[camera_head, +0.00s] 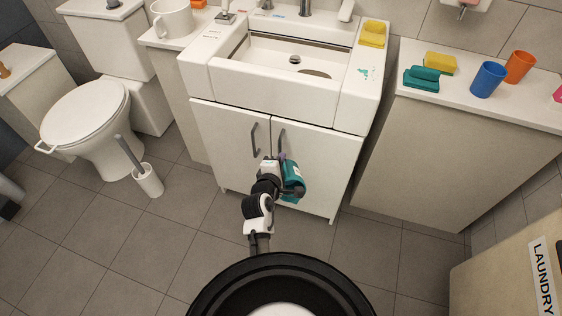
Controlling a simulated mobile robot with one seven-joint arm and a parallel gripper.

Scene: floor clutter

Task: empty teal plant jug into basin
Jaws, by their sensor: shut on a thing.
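The teal jug (292,184) is in front of the white cabinet doors below the basin, well under the basin's rim. My gripper (283,167) is at the jug's upper part and shut on it; the fingers are small and partly hidden by my wrist. The jug looks roughly upright, but its spout and opening are too small to make out. The white basin (262,88) is above and behind the jug, with a dark drain and a grey oval patch on its floor. Its front wall faces me.
A yellow sponge (373,34) and teal smears lie on the basin's right ledge. A white mug (173,18) stands at left. Blue (488,79) and orange (519,67) cups stand on the right counter. The toilet (88,120) and brush holder (148,180) are left.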

